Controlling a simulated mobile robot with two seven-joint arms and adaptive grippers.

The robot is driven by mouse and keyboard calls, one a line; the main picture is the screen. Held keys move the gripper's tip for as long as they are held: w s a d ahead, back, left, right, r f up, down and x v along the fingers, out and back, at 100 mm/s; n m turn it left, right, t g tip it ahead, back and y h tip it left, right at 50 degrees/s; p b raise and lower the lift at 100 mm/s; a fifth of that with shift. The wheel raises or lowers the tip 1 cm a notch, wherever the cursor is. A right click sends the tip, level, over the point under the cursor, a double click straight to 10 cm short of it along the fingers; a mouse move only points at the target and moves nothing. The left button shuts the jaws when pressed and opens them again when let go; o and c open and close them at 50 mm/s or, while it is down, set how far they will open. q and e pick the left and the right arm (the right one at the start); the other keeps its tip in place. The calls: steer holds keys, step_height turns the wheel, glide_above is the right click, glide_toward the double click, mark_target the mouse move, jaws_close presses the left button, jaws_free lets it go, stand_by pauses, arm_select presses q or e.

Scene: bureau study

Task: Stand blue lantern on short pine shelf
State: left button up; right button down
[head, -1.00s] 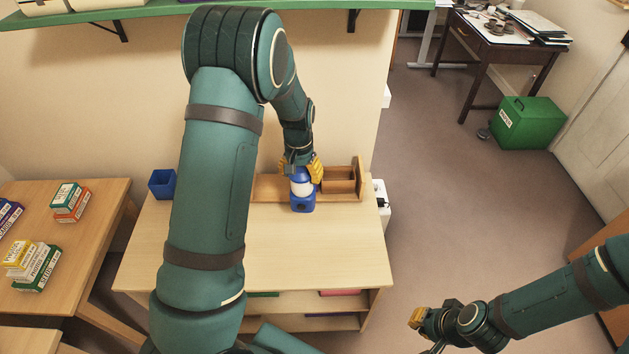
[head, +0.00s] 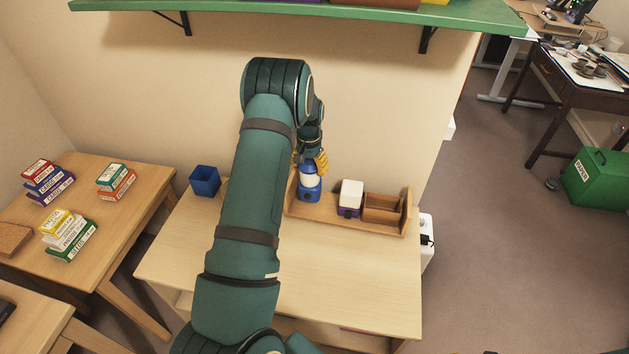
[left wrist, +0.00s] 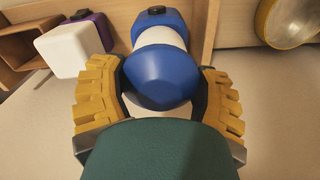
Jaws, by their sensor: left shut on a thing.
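The blue lantern (head: 310,194), with a white middle and blue cap and base, is upright in my left gripper (head: 312,164). The gripper's yellow fingers are closed on both sides of the blue cap. In the left wrist view the lantern (left wrist: 161,80) fills the middle between the fingers. The short pine shelf (head: 378,228) is the low wooden rack with raised ends on the desk. The lantern is at the shelf's left part, near its left end; I cannot tell whether its base touches the board. My right gripper is out of view.
A white-and-purple object (head: 350,197) and an open wooden box (head: 383,207) occupy the shelf's middle and right. A blue open cup (head: 205,181) stands left on the desk (head: 355,270). A green wall shelf (head: 280,8) hangs above. The desk's front is clear.

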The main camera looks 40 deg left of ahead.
arm_select(q)
steer(key=shift+w+f+b, duration=0.1)
steer(key=shift+f+b, duration=0.25)
steer(key=shift+f, duration=1.8)
steer(key=shift+f, duration=0.2)
steer(key=o, duration=1.3)
steer(key=shift+r, duration=0.15)
